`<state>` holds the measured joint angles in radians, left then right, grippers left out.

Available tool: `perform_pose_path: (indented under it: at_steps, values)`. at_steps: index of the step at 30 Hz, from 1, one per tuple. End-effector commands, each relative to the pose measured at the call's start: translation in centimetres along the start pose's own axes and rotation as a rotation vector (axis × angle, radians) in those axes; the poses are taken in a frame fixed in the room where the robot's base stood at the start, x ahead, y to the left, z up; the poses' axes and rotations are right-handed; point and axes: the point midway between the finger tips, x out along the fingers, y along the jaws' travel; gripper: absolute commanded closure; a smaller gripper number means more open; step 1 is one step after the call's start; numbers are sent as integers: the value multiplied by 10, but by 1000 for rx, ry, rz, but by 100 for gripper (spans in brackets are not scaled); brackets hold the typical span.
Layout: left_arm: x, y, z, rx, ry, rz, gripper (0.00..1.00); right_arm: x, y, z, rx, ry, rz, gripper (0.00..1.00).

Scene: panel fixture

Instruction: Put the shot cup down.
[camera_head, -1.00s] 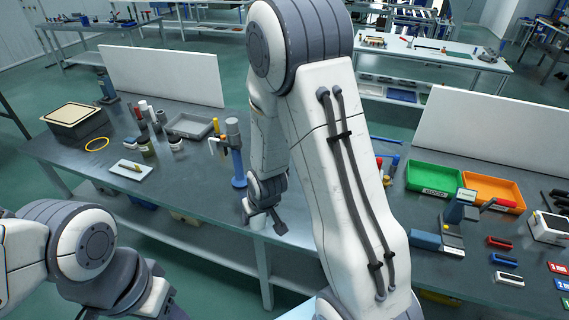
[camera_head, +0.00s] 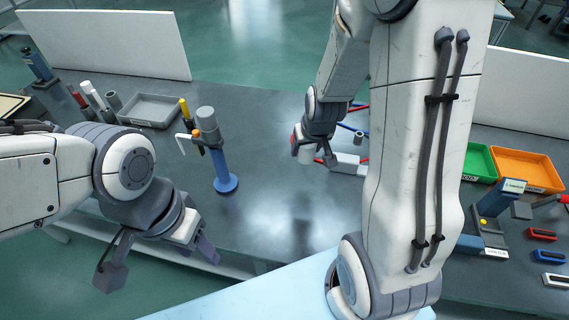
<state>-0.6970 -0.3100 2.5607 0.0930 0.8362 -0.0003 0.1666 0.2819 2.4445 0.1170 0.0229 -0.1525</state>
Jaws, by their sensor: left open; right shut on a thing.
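The shot cup (camera_head: 306,157) looks like a small pale cylinder in the head view. My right gripper (camera_head: 314,154) is shut on it, over the middle of the grey table (camera_head: 265,130). I cannot tell whether the cup's base touches the table. The gripper's fingers hide part of the cup. My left gripper (camera_head: 158,264) is open and empty, at the front left, near the table's front edge and well apart from the cup.
A blue-based stand (camera_head: 226,184) with a grey top is left of the cup. Red and blue rods and a white block (camera_head: 348,160) lie just right of it. A grey tray (camera_head: 150,110) stands back left; green (camera_head: 478,163) and orange (camera_head: 525,168) bins stand right. The table's middle is clear.

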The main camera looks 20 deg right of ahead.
Motion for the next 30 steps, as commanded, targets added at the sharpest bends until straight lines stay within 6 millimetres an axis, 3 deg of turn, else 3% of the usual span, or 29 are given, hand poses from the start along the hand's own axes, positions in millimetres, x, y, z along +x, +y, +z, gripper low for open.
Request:
perform_pose_path:
  at_steps: [1,4,7,10,15,24,30]
  values:
    - [22,-2,1,0,0,0,50,9,10,6,23,7,8,98]
    - [34,-2,2,0,0,0,50,6,22,10,51,6,13,98]
    - [35,-2,2,0,1,0,50,2,27,11,64,3,14,98]
    - [22,-2,1,0,1,0,50,0,24,9,66,-5,16,98]
    - [-12,1,-1,0,1,0,50,10,7,3,61,-10,13,98]
    - [-34,2,-2,0,1,0,50,62,-42,-15,61,-3,12,98]
    - [-41,3,-2,0,1,0,50,85,-64,-24,65,0,14,98]
